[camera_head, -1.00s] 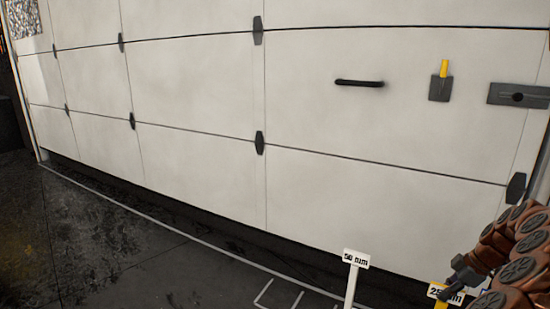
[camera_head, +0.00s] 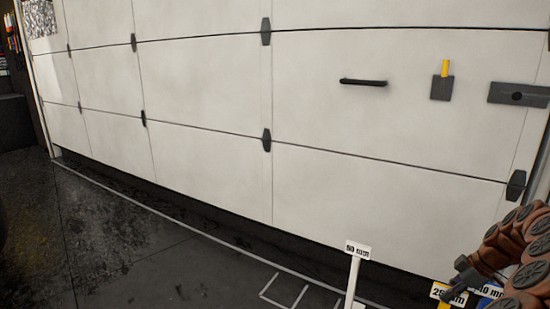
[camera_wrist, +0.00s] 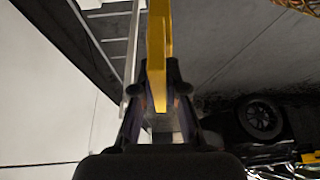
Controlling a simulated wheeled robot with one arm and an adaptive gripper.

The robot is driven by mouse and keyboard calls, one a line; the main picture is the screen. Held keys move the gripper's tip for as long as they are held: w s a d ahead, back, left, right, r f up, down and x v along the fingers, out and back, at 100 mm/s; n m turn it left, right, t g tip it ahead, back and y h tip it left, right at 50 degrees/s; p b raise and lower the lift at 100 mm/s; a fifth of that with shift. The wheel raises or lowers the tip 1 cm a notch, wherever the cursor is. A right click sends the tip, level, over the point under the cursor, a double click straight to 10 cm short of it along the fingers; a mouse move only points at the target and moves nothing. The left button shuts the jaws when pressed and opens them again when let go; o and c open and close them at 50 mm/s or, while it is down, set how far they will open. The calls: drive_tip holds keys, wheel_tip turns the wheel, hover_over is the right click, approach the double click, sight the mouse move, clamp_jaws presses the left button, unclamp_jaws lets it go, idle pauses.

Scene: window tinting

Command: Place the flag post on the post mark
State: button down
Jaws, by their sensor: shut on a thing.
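My gripper (camera_head: 464,274) is at the lower right of the head view, with its dark fingers at a white "25 mm" label (camera_head: 449,293) on a yellow post. In the wrist view my gripper (camera_wrist: 158,92) is shut on a yellow flag post (camera_wrist: 158,45), which extends away between the fingers. The post's lower end and whether it touches the floor cannot be told. White outlines (camera_head: 283,290) are painted on the dark floor at the bottom of the head view. I cannot tell which of them is the post mark.
A white post with a "50 mm" label (camera_head: 358,250) stands left of my gripper. A blue piece with a "10 mm" label (camera_head: 490,291) is partly hidden by my arm. A large white panelled door (camera_head: 350,130) rises behind. The floor at left (camera_head: 130,260) is clear.

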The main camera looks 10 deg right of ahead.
drive_tip(key=w+a+r+m+t+h, duration=0.1)
drive_tip(key=w+a+r+m, duration=0.15)
drive_tip(key=w+a, duration=0.45)
drive_tip(key=w+a+r+m, duration=0.2)
drive_tip(key=a+r, duration=0.2)
drive_tip(key=a, duration=0.6)
drive_tip(key=a+r+m+h, duration=0.35)
drive_tip(key=a+m, duration=0.25)
drive_tip(key=a, duration=1.3)
drive_tip(key=p+v, duration=0.9)
drive_tip(key=p, duration=1.2)
drive_tip(key=shift+w+d+r+t+y, duration=0.2)
drive_tip(key=shift+d+r+t+y, duration=0.2)
drive_tip(key=shift+r+y, duration=0.1)
drive_tip(key=shift+a, duration=0.15)
